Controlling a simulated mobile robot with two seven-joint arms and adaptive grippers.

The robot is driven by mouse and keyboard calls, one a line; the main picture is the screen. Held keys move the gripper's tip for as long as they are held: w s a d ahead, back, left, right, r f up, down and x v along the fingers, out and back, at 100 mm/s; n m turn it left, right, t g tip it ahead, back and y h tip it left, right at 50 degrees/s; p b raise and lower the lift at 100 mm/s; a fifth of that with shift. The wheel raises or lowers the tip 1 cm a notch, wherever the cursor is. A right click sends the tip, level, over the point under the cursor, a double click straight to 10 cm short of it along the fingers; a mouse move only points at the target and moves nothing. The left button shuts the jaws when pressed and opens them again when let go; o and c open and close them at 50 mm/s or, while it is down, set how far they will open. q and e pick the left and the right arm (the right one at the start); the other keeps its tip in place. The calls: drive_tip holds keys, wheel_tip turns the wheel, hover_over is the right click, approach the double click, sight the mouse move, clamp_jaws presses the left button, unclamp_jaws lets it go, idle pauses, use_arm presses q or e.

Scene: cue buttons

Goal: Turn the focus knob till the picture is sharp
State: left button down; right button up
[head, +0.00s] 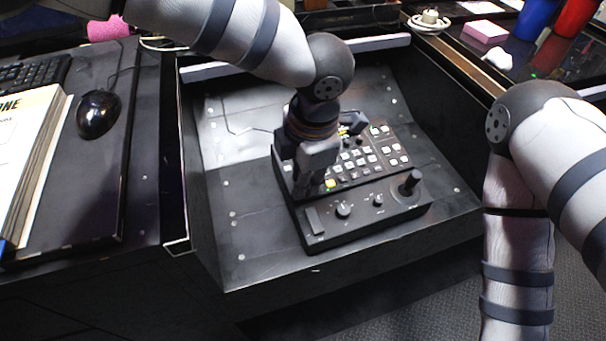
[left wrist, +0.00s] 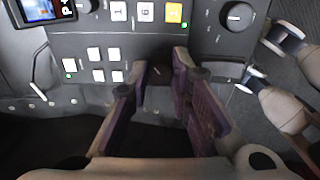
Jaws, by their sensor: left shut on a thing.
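The control panel (head: 330,228) is a dark, sloped box with lit buttons and several controls. My left gripper (head: 313,184) is over its left part, pointing down, and hides what is under it in the head view. In the left wrist view its fingers (left wrist: 160,88) are shut on a dark knob (left wrist: 159,71) with a small white mark. The knob's label is not readable. A small screen (left wrist: 44,10) with white lettering shows at the top left of the left wrist view, partly cut off. My right gripper is out of view.
Another knob (head: 343,210) with a white pointer, a smaller knob (head: 378,200) and a joystick (head: 411,181) stand on the panel's front. A lit yellow button (head: 330,184) is close to my left gripper. A mouse (head: 98,114) and books (head: 30,150) lie at left.

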use_arm(q)
drive_tip(key=shift+m, duration=1.1)
drive_tip(key=c, duration=1.4)
unclamp_jaws()
drive_tip(key=shift+c, duration=0.2)
wheel_tip(320, 180, up, 12)
drive_tip(key=s+d, duration=0.1)
drive_tip(key=shift+s, duration=0.25)
drive_tip(key=shift+f, duration=0.1)
